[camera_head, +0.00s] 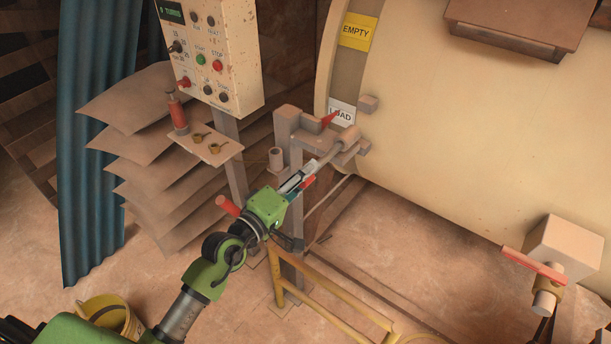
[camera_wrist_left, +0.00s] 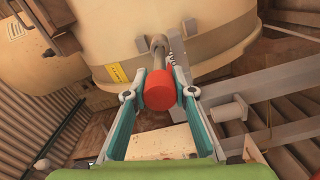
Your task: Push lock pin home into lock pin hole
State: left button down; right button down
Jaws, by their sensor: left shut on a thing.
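My left gripper (camera_head: 304,178) is shut on the red handle of the lock pin. In the left wrist view, the round red handle end (camera_wrist_left: 160,90) sits between the two fingertips (camera_wrist_left: 160,92). The pin's grey shaft (camera_head: 324,158) points up and right from the fingers to a grey cylindrical boss (camera_head: 349,137) on the bracket beside the drum. The boss appears to hold the lock pin hole, with the shaft's far end at its mouth. The opening is hidden, and how deep the pin sits cannot be told. My right gripper is not in view.
A large cream drum (camera_head: 480,130) with a yellow EMPTY label (camera_head: 357,31) and a white LOAD label (camera_head: 341,112) stands behind. A grey post (camera_head: 287,140) rises beside the gripper. A control box (camera_head: 212,50) is at upper left, and a yellow rail (camera_head: 330,300) runs below the arm.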

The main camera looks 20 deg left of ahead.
aim_at(328, 156)
pick_arm(q)
jog(key=shift+b+x, duration=0.45)
jog(key=shift+x, duration=3.9)
jog(key=c, duration=1.6)
grip_release()
jog(key=shift+f, duration=0.15)
jog(key=v, duration=1.2)
